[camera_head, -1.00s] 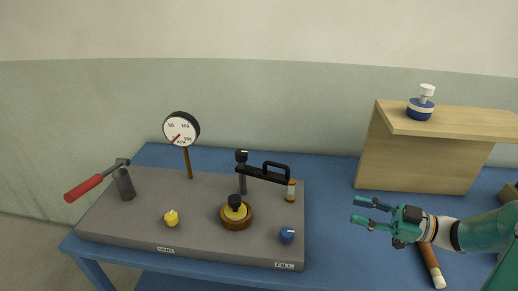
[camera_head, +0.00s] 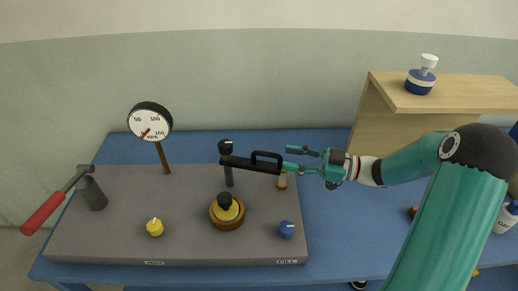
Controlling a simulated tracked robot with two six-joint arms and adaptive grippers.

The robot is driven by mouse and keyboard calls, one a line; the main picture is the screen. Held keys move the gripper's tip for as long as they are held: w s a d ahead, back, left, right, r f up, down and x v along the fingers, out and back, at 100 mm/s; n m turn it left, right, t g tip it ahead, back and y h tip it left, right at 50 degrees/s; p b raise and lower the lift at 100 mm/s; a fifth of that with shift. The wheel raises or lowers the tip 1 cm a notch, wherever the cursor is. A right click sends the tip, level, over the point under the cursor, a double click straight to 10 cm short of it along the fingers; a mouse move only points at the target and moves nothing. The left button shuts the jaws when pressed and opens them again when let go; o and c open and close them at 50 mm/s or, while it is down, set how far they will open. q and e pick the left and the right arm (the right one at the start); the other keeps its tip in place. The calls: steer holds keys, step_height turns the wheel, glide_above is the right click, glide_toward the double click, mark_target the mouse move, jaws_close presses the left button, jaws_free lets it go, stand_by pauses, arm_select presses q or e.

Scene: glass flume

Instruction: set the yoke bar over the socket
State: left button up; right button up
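The black yoke bar (camera_head: 243,163) runs to the right from the top of a dark post (camera_head: 228,175) on the grey panel. It carries a loop handle (camera_head: 267,154) near its free end, above a small post (camera_head: 282,181). The socket, a round brown ring (camera_head: 227,224), sits in front of the bar with a yellow and black piece (camera_head: 226,202) in it. The bar is not over the socket. My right gripper (camera_head: 288,158) is open, with its two teal fingers pointing left close to the bar's handle end. I cannot tell whether they touch it. My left gripper is not in view.
A pressure gauge (camera_head: 149,121) stands at the back left. A red-handled lever (camera_head: 43,213) juts out at the left. Yellow (camera_head: 155,227) and blue (camera_head: 286,229) knobs sit at the front. A wooden stand (camera_head: 450,91) with a blue and white bottle (camera_head: 421,76) is behind my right arm.

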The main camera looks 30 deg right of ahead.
mark_target(256, 152)
steer(key=p+x, duration=0.1)
steer(key=x, duration=0.7)
steer(key=shift+w+a+p, duration=0.3)
jaws_close()
